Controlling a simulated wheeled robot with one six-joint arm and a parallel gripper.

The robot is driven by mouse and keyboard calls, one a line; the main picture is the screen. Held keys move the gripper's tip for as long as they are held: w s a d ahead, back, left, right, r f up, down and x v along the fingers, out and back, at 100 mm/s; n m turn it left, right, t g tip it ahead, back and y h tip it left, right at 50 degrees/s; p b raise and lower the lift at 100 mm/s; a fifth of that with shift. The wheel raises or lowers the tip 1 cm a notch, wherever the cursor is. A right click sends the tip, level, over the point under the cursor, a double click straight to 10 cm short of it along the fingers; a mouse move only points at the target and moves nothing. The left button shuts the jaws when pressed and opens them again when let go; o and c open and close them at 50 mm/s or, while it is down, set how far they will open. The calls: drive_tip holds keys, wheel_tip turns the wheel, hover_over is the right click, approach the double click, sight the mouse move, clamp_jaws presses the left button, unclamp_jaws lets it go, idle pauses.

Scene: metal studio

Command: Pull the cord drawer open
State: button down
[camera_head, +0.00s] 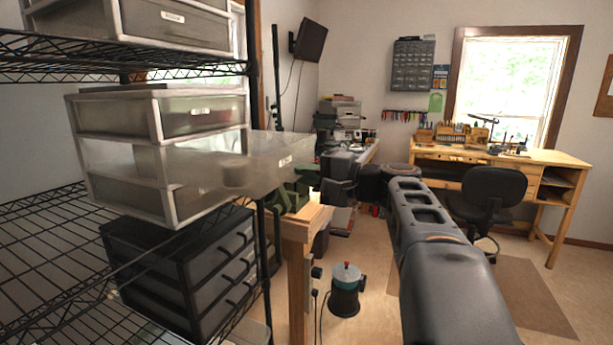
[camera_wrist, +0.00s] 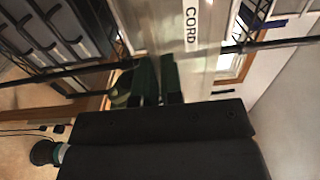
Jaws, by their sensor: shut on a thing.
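The cord drawer (camera_head: 270,158) is a translucent bin in the white-framed drawer unit (camera_head: 160,125) on the wire shelf. It juts far out to the right of its frame, level, with a small label on its front. In the wrist view the drawer front (camera_wrist: 198,70) carries a label reading CORD. My gripper (camera_wrist: 158,62) has its dark fingers close together at the drawer front, beside the label, shut on the drawer's handle. The handle itself is hidden by the fingers. In the head view I cannot clearly pick out the fingertips from the clutter behind the drawer.
A black drawer unit (camera_head: 185,260) stands below on the wire shelving (camera_head: 60,250), whose black post rises beside the drawer. A wooden bench (camera_head: 303,225) and a teal-and-black canister (camera_head: 346,288) are beyond. A desk (camera_head: 500,155) and chair are at the back right.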

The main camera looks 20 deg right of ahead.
drive_tip(key=c, duration=1.3)
unclamp_jaws()
drive_tip(key=shift+o, duration=0.2)
drive_tip(key=shift+d, duration=0.1)
drive_tip(key=v, duration=1.3)
drive_tip(key=shift+s+d+b, duration=0.25)
drive_tip(key=shift+s+b, duration=0.05)
drive_tip(key=shift+b, duration=0.15)
